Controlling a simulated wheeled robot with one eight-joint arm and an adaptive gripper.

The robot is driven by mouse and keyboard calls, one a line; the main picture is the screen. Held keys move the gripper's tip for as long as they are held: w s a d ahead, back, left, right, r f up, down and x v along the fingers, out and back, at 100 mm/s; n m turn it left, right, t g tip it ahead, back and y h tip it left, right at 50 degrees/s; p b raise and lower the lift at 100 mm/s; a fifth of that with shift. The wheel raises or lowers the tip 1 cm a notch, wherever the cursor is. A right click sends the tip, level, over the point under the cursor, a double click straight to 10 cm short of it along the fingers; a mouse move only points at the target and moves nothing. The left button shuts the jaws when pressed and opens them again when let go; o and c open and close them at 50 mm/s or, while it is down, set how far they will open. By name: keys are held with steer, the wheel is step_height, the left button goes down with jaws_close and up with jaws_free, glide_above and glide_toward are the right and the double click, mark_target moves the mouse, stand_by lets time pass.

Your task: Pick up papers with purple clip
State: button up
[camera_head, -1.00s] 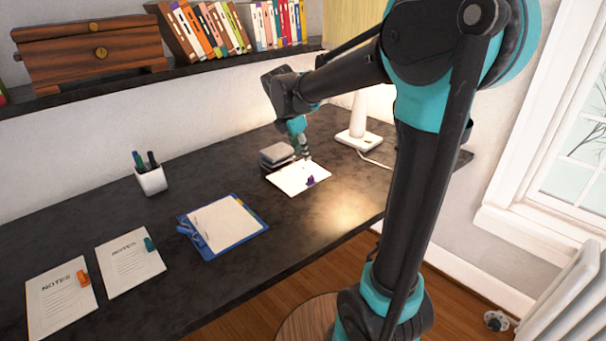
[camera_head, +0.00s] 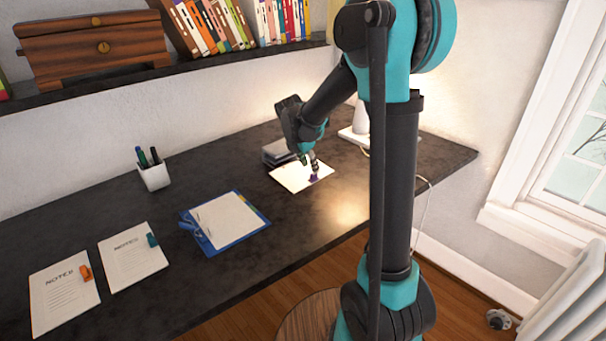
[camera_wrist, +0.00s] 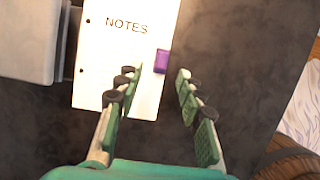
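White papers headed NOTES (camera_wrist: 125,50) lie on the dark desk, with a purple clip (camera_wrist: 162,62) on their right edge in the wrist view. In the head view the papers (camera_head: 290,178) lie under my gripper (camera_head: 308,162), and the purple clip (camera_head: 313,178) shows just below the fingertips. My gripper (camera_wrist: 158,78) is open and empty in the wrist view. Its fingers point toward the clip, the left one over the papers and the right one over bare desk. The clip lies just ahead of the gap between them.
A grey stack (camera_head: 278,152) sits close beside the papers, and a lamp (camera_head: 355,135) stands behind. A blue clipboard (camera_head: 235,238), papers with a teal clip (camera_head: 132,262), papers with an orange clip (camera_head: 62,300) and a pen cup (camera_head: 153,176) are further left. Bare desk lies right of the papers.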

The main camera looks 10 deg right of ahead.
mark_target(295, 177)
steer(key=shift+x, duration=2.6)
steer(key=shift+d+r, duration=0.1)
steer(key=shift+d, duration=0.05)
jaws_close()
